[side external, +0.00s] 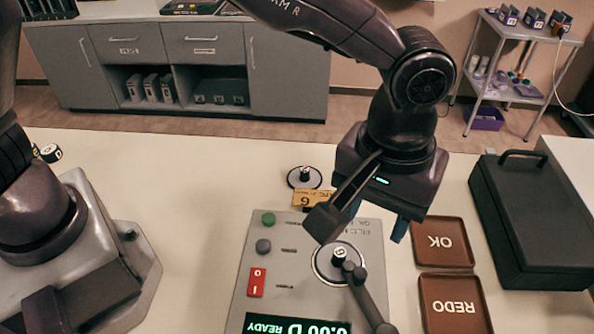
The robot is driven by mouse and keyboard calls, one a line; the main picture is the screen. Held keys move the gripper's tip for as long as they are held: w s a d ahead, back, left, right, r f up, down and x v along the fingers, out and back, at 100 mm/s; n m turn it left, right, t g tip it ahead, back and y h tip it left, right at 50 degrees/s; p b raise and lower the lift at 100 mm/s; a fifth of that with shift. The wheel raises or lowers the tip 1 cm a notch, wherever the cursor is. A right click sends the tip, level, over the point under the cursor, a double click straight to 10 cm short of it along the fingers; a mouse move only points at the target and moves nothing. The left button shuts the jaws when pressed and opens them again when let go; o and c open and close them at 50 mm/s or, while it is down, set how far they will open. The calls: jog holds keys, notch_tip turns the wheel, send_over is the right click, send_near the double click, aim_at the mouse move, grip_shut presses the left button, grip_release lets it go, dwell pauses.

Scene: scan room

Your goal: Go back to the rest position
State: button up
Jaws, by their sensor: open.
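My gripper (376,222) hangs from my arm above the back right part of a grey instrument panel (246,308). Its two bluish fingers are apart and nothing shows between them. A dark bar with a block at its end partly covers the view beside the fingers. The panel carries a green button (268,219), a grey button (263,246), a red switch (257,283) and a lit display (297,327) reading "0.00 D READY". A round pale seat (323,264) holds a small piece marked on top (340,254); a dark lever (368,299) stands close by.
A brown OK tray (443,259) and a brown REDO tray (455,317) lie right of the panel, both empty. A black case (535,225) stands farther right. A yellow tag (311,199) and round disc (304,183) sit behind the panel.

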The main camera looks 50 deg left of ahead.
jog(key=s+a+r+m+t, duration=0.1)
jog(key=s+a+r, duration=0.3)
jog(key=a, duration=0.6)
jog(key=s+a+r+m+t, duration=0.1)
jog(key=s+a+r, duration=0.3)
jog(key=a, duration=0.6)
jog(key=s+a+r+m+t, duration=0.2)
jog(key=s+a+r+t, duration=0.1)
jog(key=a, duration=0.7)
jog(key=shift+s+r+t, duration=0.3)
jog(key=shift+s+r, duration=0.55)
jog(key=shift+s, duration=0.35)
